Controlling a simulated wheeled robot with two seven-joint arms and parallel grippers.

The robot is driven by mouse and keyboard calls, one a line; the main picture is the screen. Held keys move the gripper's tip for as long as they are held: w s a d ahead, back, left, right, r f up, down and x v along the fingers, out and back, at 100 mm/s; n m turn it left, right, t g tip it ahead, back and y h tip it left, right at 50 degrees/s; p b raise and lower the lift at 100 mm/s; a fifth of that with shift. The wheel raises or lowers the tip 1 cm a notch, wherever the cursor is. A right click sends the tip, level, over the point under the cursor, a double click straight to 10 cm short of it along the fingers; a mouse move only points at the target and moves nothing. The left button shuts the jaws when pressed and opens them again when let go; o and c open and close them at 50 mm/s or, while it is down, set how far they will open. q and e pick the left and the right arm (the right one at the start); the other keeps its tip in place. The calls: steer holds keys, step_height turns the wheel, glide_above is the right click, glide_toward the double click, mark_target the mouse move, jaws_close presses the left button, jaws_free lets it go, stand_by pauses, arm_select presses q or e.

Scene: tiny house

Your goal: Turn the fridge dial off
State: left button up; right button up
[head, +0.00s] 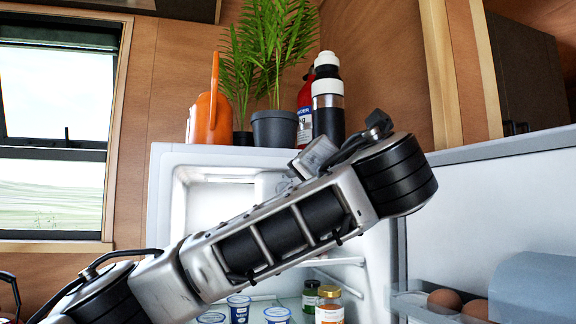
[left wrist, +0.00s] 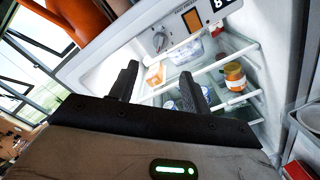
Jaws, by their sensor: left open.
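The fridge (head: 165,190) stands open in the head view, its white interior partly hidden behind my left arm. The dial (left wrist: 159,41) shows in the left wrist view as a small grey-white knob on the upper inner wall. The fingers cannot be made out in the head view. My right gripper is not in view.
Fridge shelves below hold yogurt cups (head: 238,307) and jars (head: 329,303). The open door (head: 470,215) with eggs (head: 446,299) stands at the right. An orange container (head: 209,115), potted plant (head: 274,127) and bottle (head: 328,100) stand on top of the fridge.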

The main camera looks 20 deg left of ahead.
arm_select(q)
steer(key=p+x, duration=0.6)
steer(key=x, duration=0.5)
steer(key=shift+a+p, duration=0.25)
steer(key=shift+p, duration=0.05)
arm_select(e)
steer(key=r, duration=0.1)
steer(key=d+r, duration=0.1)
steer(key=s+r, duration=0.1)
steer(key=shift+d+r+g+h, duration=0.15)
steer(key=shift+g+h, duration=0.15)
arm_select(q)
steer(key=shift+w, duration=0.1)
steer(key=c, duration=0.9)
